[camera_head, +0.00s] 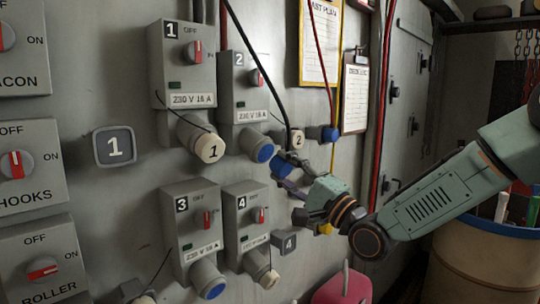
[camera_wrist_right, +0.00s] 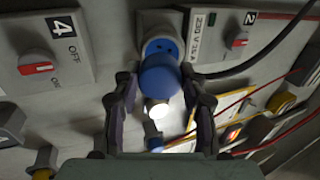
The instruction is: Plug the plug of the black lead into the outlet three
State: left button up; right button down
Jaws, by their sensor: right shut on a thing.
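Outlet three is the grey box (camera_head: 189,235) marked 3 at lower left in the head view. Its socket (camera_head: 207,276) points down and out, with an open blue face. The black lead (camera_head: 262,72) hangs from the top to the blue plug (camera_head: 284,165). My right gripper (camera_head: 276,171) is shut on this plug, beside the blue-faced socket of outlet two (camera_head: 265,153). In the wrist view the plug (camera_wrist_right: 160,77) sits between the fingers (camera_wrist_right: 162,90), in front of a blue-faced socket (camera_wrist_right: 160,47); part of that face shows. I cannot tell whether they touch. My left gripper is not in view.
Outlet one (camera_head: 182,60) has a pale cap marked 1 on its socket. Outlet four (camera_head: 245,215) stands right of outlet three. Another blue plug (camera_head: 330,133), on a red lead, is at the wall. Clipboards (camera_head: 321,40) hang above. A pink object (camera_head: 343,288) and a barrel (camera_head: 470,262) stand below.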

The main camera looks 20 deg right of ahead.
aim_at(287, 168)
jog(key=shift+s+d, duration=0.3)
jog(key=shift+s, duration=0.4)
jog(key=shift+f+p, duration=0.15)
jog(key=shift+p, duration=0.25)
jog(key=shift+s+f, duration=0.15)
jog(key=shift+s, duration=0.05)
jog(key=shift+s+d+p, duration=0.2)
jog(key=shift+s+p, duration=0.1)
jog(key=shift+s, duration=0.2)
jog(key=shift+w+a+f, duration=0.1)
jog(key=shift+w+a, duration=0.05)
jog(key=shift+w, duration=0.05)
